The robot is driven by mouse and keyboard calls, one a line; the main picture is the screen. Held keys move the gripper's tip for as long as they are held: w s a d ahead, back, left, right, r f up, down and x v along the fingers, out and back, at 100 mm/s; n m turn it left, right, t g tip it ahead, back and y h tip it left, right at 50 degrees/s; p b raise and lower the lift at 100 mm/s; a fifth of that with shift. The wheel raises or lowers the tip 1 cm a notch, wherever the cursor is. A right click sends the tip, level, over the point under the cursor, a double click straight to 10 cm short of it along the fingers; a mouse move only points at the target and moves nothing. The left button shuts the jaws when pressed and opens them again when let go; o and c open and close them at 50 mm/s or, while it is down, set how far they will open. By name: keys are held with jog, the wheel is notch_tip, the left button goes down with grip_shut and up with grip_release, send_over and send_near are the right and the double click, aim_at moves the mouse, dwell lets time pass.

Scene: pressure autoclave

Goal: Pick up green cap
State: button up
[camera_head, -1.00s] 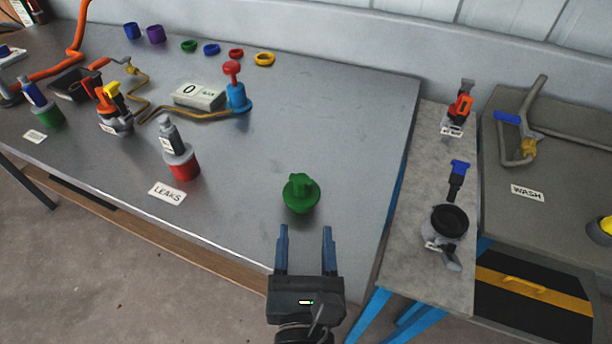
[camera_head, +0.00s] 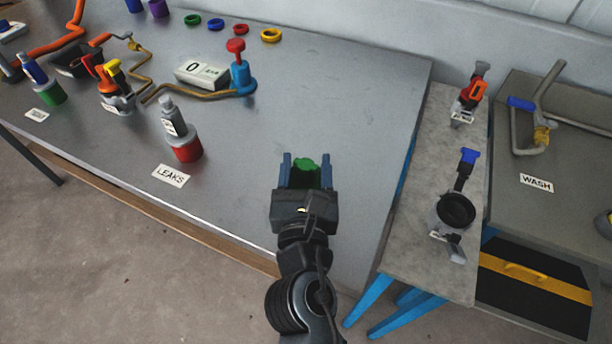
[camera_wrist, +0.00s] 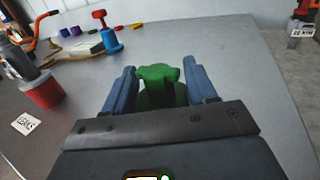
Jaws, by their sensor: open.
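The green cap (camera_head: 306,164) stands on the grey metal table near its front right part. My gripper (camera_head: 306,172) is open, with its two blue fingers on either side of the cap. In the wrist view the cap (camera_wrist: 160,86) shows its knob between the fingers of my gripper (camera_wrist: 160,85), with a gap visible on the right. Its lower part is mostly hidden by the gripper body. I cannot tell whether the left finger touches it.
A grey bottle with a red base (camera_head: 184,142) stands to the left behind a LEAKS label (camera_head: 171,176). A blue valve with a red knob (camera_head: 240,75) and a gauge box (camera_head: 201,73) are farther back. A narrow side table (camera_head: 430,150) stands to the right.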

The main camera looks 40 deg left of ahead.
grip_shut()
dwell(0.5)
